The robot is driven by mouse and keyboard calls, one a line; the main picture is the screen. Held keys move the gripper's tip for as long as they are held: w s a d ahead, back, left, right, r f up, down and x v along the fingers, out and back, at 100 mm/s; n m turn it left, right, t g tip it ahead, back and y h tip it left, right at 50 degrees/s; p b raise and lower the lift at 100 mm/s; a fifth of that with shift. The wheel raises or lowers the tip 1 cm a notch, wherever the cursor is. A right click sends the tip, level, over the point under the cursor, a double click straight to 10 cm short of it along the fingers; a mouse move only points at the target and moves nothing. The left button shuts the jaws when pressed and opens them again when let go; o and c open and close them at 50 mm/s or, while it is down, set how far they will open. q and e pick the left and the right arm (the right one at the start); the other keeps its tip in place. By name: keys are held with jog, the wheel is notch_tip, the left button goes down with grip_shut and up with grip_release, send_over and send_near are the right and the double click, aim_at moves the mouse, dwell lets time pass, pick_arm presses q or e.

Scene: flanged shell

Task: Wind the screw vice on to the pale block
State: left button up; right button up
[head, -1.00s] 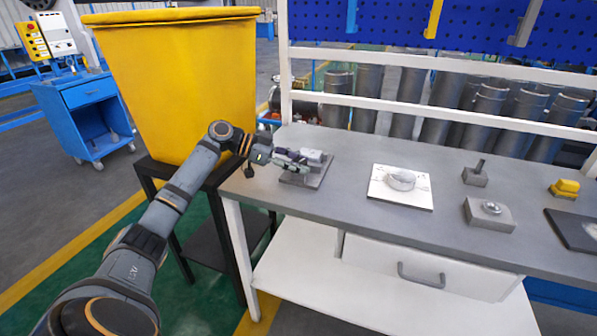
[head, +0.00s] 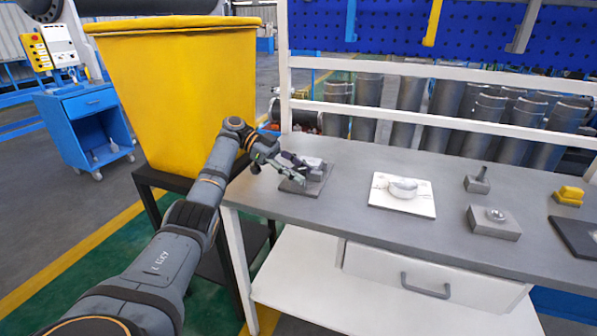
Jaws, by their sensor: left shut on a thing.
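The screw vice (head: 298,187) is a small grey device with a flat base plate at the left end of the grey workbench. A pale block (head: 314,163) shows on top of it, small and partly hidden by my fingers. I cannot tell whether the jaw touches the block. My left gripper (head: 284,166) reaches in from the left and is shut on the vice's screw end at its left side. The exact grip is too small to see. My right gripper is not in view.
On the workbench (head: 340,215) to the right are a white plate with a round flanged part (head: 403,188), a small grey block with a peg (head: 477,180), a grey block with a round top (head: 494,222) and a yellow part (head: 569,195). A yellow bin (head: 185,100) stands at left.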

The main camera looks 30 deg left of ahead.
pick_arm(q)
jog(key=shift+f, duration=0.15)
jog(key=o, duration=0.9)
jog(key=shift+o, duration=1.3)
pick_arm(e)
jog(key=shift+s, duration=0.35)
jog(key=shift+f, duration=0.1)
